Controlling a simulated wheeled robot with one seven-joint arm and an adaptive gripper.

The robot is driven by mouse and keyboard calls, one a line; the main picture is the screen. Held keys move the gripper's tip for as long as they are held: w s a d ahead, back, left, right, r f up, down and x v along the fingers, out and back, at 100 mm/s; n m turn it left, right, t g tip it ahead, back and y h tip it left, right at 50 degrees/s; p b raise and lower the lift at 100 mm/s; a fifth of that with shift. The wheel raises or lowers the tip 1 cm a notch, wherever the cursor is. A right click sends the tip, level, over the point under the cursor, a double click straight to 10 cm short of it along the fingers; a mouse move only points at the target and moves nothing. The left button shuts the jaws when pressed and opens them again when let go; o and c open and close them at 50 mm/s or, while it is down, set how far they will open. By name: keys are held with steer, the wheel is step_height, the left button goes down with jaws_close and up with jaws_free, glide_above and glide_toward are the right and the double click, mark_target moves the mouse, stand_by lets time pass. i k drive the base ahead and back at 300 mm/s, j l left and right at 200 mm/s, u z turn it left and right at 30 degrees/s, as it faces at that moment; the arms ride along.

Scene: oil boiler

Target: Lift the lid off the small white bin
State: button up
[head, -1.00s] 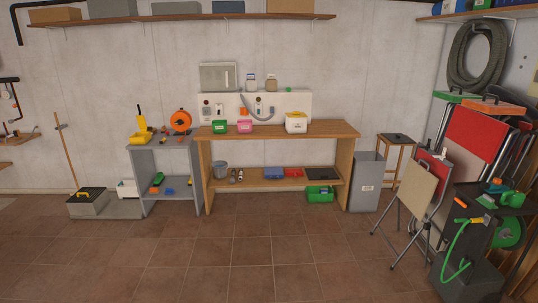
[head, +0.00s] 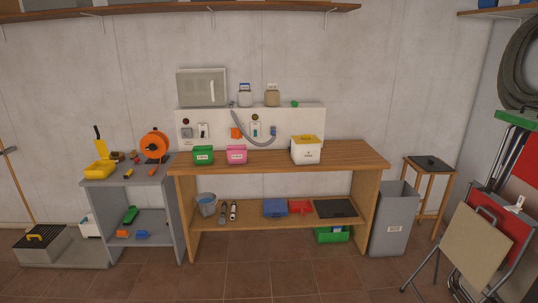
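A small white bin (head: 305,154) stands upright on the right part of the wooden workbench top (head: 352,153). It has a dark label on its front. Its lid (head: 307,139) looks yellow with a pale part and sits on top of the bin. My gripper is not in the head view, so I cannot see its state.
A green bin (head: 203,155) and a pink bin (head: 236,155) stand left of the white bin. A grey shelf unit (head: 133,205) is left of the bench. A grey waste bin (head: 394,222) and a stool (head: 431,165) are at its right. The tiled floor in front (head: 290,285) is clear.

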mark_target(304, 139)
steer(key=i+j, duration=0.1)
steer(key=i, duration=4.05)
steer(key=l+z, duration=0.05)
steer(key=l, duration=0.05)
